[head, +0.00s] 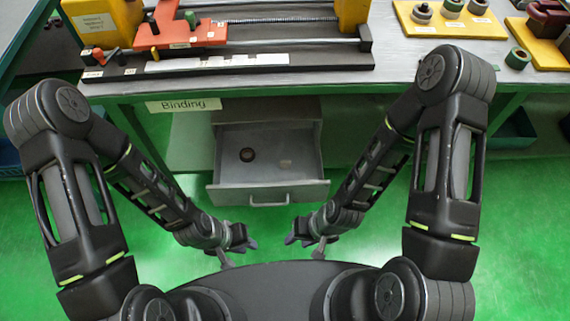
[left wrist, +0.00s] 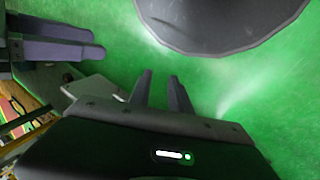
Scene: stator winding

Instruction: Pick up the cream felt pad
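A small pale cream piece (head: 286,162), which looks like the felt pad, lies flat on the floor of the open grey drawer (head: 268,192), right of its middle. My left gripper (head: 240,252) is in front of the drawer and below it in the picture, away from the pad. Its two fingers stand apart with nothing between them in the left wrist view (left wrist: 160,90). My right gripper (head: 303,245) hangs opposite it, also clear of the drawer, with its fingers apart and empty. The pad is not in the left wrist view.
A dark ring (head: 247,155) lies in the drawer, left of the pad. The workbench (head: 395,70) above carries a red and yellow winding fixture (head: 180,35) and yellow part trays (head: 450,22). Green floor is free around the drawer front.

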